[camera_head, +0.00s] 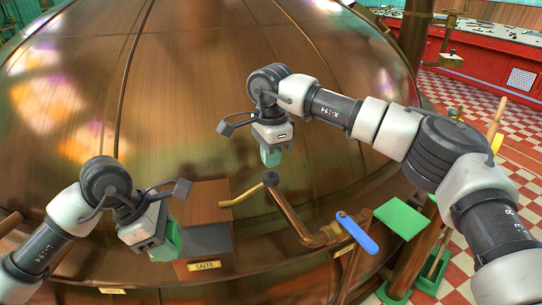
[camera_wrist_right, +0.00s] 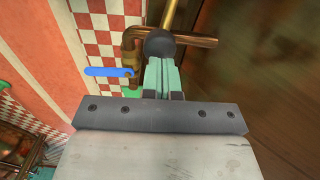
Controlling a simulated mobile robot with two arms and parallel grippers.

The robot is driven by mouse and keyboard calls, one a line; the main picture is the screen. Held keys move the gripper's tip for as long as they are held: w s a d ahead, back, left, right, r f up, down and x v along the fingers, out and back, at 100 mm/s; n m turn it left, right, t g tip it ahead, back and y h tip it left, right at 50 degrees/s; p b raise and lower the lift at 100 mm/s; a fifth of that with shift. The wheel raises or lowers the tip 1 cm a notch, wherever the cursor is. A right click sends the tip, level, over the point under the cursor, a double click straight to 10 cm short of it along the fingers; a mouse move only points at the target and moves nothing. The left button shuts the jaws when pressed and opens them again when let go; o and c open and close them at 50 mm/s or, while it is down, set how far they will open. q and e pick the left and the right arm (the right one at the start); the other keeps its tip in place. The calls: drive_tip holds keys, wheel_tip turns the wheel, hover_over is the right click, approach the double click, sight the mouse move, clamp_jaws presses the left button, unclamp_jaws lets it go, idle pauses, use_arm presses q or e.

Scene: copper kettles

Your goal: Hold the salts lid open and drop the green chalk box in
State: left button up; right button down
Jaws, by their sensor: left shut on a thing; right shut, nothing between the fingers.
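The salts box (camera_head: 200,271), with its SALTS label, sits low on the copper kettle. A brown panel, which looks like its lid (camera_head: 195,203), stands raised behind a dark top opening (camera_head: 208,239). A yellow rod (camera_head: 243,194) runs from the panel to a black ball knob (camera_head: 270,178). My left gripper (camera_head: 166,246) is at the box's left edge, shut on a green thing that looks like the chalk box (camera_head: 173,240); fingers and box are hard to separate. My right gripper (camera_head: 271,157) is shut and empty just above the knob; the wrist view shows the knob (camera_wrist_right: 162,44) at its fingertips, contact unclear.
A copper pipe (camera_head: 298,224) with a blue valve handle (camera_head: 357,233) runs right of the salts box. A green stand top (camera_head: 401,219) is further right. The kettle wall (camera_head: 200,80) rises close behind both grippers. Checkered floor shows at the right.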

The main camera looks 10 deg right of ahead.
sight(278, 175)
drive_tip(key=shift+f, duration=0.2)
drive_tip(key=shift+f, duration=0.8)
drive_tip(key=shift+d+f, duration=0.1)
drive_tip(key=shift+f, duration=0.15)
drive_tip(key=shift+d+f, duration=0.35)
drive_tip(key=shift+f, duration=0.45)
drive_tip(key=shift+d+f, duration=0.3)
drive_tip(key=shift+f, duration=0.45)
